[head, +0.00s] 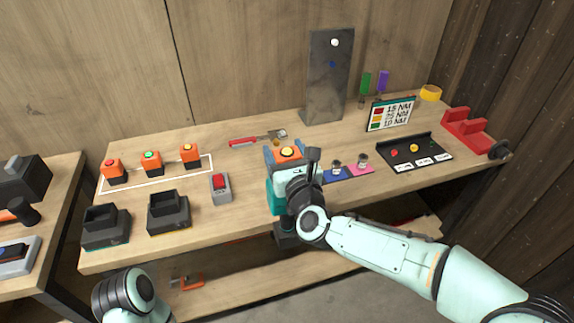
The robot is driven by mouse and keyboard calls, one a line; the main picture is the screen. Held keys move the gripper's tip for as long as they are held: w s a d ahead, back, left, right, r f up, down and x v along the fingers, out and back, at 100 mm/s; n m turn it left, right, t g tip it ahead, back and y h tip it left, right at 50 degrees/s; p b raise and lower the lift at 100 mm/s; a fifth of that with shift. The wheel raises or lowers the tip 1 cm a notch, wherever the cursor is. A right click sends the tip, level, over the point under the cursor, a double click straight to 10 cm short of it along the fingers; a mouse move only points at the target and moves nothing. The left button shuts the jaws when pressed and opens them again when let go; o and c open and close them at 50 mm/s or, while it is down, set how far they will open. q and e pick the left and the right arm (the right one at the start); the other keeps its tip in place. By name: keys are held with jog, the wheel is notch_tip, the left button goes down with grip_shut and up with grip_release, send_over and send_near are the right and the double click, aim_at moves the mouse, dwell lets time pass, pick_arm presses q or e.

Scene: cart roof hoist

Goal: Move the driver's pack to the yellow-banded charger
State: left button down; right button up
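An orange pack (287,153) with a yellow-orange light on top sits between the fingers of my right gripper (286,158), which look closed against its sides. A teal and black body (276,198), apparently the driver, shows below it, mostly hidden by my gripper and wrist. I cannot tell whether pack and driver are joined. The yellow-banded charger (168,213) is a black open-topped box near the front of the bench, left of my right gripper, and looks empty. A similar charger (105,228) with a teal band stands left of it. My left gripper is out of view.
Several orange packs (151,161) with coloured lights stand in a white outline behind the chargers. A grey box with a red button (220,187) stands right of the yellow-banded charger. A black tray (414,152) and red rack (466,128) occupy the bench's right side.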

jog(key=c, duration=0.5)
